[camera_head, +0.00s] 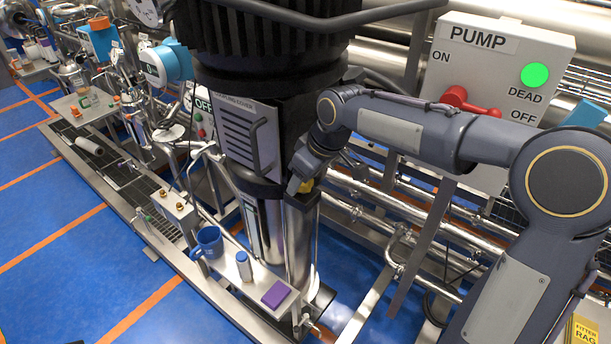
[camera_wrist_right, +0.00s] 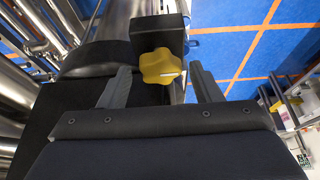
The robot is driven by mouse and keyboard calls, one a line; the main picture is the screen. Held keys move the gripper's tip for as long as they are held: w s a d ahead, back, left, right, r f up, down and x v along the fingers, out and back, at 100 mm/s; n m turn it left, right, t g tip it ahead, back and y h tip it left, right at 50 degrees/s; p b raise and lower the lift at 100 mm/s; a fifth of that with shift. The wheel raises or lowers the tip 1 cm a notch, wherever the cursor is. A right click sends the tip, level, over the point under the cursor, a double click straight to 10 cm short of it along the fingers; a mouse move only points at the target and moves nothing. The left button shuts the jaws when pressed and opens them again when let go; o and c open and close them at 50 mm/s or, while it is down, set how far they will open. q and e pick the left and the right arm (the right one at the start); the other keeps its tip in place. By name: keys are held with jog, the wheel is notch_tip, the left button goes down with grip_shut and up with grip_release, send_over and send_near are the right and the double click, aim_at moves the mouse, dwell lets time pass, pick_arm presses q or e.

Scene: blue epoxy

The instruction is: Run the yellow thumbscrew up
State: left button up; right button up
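The yellow thumbscrew (camera_wrist_right: 160,66) is a lobed knob on a black block (camera_wrist_right: 160,32) in the right wrist view. In the head view only a small yellow patch of the thumbscrew (camera_head: 306,186) shows beside my right gripper (camera_head: 299,182), at the pump column below the coupling cover. In the right wrist view my right gripper (camera_wrist_right: 160,71) is open, one finger on each side of the knob with gaps between. The knob is at about fingertip level; how deep it sits between the fingers I cannot tell. My left gripper is not in view.
The coupling cover (camera_head: 247,135) is left of my right gripper. Below, a metal shelf (camera_head: 228,268) holds a blue mug (camera_head: 209,242), a small bottle (camera_head: 244,266) and a purple block (camera_head: 276,293). Pipes (camera_head: 430,225) and the pump switch panel (camera_head: 500,75) stand on the right.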

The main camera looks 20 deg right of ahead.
jog(key=v, duration=0.7)
jog(key=shift+r+b, duration=0.35)
jog(key=shift+s, duration=0.2)
jog(key=s+d+f+m, duration=0.1)
jog(key=s+d+m, duration=0.1)
jog(key=s, duration=0.4)
jog(key=s+d+f+m, duration=0.2)
jog(key=s+d, duration=0.1)
jog(key=s, duration=0.4)
jog(key=s+f+m+t+y, duration=0.1)
jog(key=s+f+m+t, duration=0.1)
jog(key=s+f+m, duration=0.3)
jog(key=s+f, duration=0.3)
jog(key=s, duration=0.4)
jog(key=shift+s+a+f, duration=0.35)
jog(key=shift+a+f, duration=0.05)
